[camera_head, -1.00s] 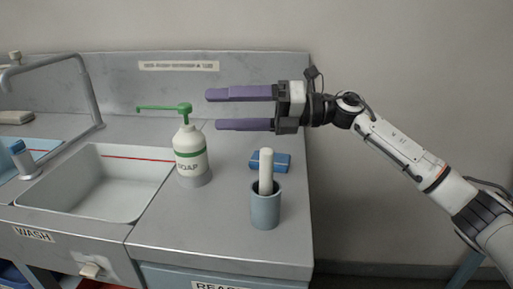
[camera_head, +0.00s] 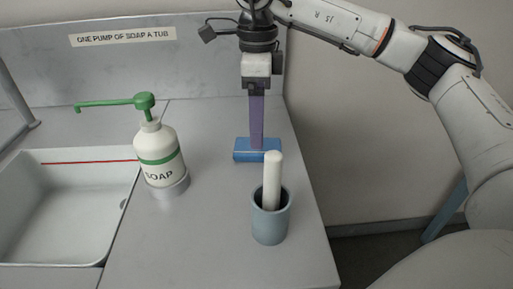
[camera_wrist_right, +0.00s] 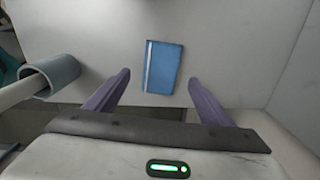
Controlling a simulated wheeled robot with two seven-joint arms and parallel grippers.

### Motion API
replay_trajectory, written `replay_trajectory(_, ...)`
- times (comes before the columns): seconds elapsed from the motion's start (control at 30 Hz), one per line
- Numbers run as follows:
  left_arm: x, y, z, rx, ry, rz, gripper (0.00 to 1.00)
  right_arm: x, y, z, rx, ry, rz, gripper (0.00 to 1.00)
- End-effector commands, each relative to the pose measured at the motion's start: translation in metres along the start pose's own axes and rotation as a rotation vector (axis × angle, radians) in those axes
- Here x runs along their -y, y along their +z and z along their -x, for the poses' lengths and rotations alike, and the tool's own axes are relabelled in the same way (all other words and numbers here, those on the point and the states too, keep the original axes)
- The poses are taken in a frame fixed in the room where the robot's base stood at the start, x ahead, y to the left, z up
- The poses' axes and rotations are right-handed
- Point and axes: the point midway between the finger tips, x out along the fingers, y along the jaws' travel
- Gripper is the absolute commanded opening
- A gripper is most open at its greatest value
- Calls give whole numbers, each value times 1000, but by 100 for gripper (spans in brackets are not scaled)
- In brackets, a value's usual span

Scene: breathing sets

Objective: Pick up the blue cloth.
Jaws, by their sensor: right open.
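The blue cloth (camera_head: 243,151) is a small folded block lying on the grey counter behind the grey-blue cup. In the right wrist view the cloth (camera_wrist_right: 161,68) has a pale stripe along one edge and lies between the lines of the two purple fingers, around and just beyond their tips. My right gripper (camera_head: 256,148) points straight down over the cloth in the head view, where one finger hides the other. It is open (camera_wrist_right: 159,78) and holds nothing. I cannot tell whether the fingertips touch the cloth or counter. My left gripper is not in view.
A grey-blue cup (camera_head: 271,226) with a white rod (camera_head: 272,178) stands close in front of the cloth. A soap pump bottle (camera_head: 158,150) with a green spout stands to the left, beside a white sink (camera_head: 60,215). The counter's right edge and the back wall are near.

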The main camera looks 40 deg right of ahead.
Motion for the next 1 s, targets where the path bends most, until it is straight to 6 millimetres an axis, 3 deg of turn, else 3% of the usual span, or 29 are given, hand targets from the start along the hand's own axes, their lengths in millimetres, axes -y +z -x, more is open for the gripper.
replay_trajectory(0.4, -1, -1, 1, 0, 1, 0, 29, 0, -2, -50, 0, 2, 0, 75)
replay_trajectory(0.7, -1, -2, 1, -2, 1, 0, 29, 1, -2, -56, 2, 1, 0, 75)
replay_trajectory(1.0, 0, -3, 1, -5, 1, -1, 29, 1, -2, -56, 3, 1, 0, 31)
